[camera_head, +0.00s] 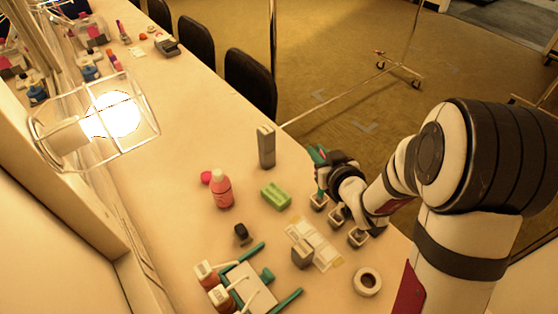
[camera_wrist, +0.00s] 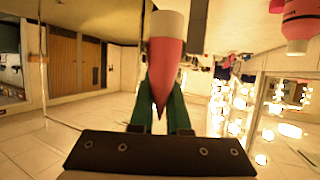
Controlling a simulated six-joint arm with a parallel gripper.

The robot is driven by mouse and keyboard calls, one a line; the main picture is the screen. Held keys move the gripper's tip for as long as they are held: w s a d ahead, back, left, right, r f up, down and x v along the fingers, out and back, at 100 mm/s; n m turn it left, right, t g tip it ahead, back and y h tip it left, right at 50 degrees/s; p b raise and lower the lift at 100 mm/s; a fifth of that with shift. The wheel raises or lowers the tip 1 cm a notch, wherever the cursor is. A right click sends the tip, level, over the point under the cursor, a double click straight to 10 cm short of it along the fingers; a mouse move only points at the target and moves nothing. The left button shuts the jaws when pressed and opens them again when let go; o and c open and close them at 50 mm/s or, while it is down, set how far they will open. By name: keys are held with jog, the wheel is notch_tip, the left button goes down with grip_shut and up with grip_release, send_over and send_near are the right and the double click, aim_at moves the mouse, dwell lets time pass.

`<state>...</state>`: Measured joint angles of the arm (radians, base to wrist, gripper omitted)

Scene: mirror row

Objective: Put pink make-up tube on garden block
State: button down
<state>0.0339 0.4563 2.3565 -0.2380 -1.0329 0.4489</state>
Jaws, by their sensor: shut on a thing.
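My gripper (camera_head: 319,156) has green fingers and is above the table's right edge, by the small square pots. In the wrist view my gripper (camera_wrist: 161,120) is shut on a pink tube (camera_wrist: 165,68) with a pale end and a dark pointed tip between the fingers. The tube is not clearly visible in the head view. A light green block (camera_head: 275,196) lies on the table left of the gripper, apart from it, its top bare. A tall grey block (camera_head: 266,147) stands behind it. I cannot tell for certain which block is the garden block.
A pink bottle (camera_head: 221,190) stands left of the green block. Several small pots (camera_head: 338,215) line the right edge. A grey box (camera_head: 303,254), a tape roll (camera_head: 367,281) and a turquoise-handled tray (camera_head: 252,288) are in front. A caged lamp (camera_head: 108,115) juts out at left.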

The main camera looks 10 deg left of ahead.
jog(key=shift+w+a+f, duration=0.35)
jog(key=shift+a+f, duration=1.45)
jog(key=shift+w+a+f, duration=0.3)
jog(key=shift+a+f, duration=1.5)
jog(key=shift+a, duration=0.05)
jog(key=shift+w+a+f, duration=0.35)
jog(key=shift+a+f, duration=1.45)
jog(key=shift+f, duration=0.1)
jog(key=c, duration=0.9)
grip_release()
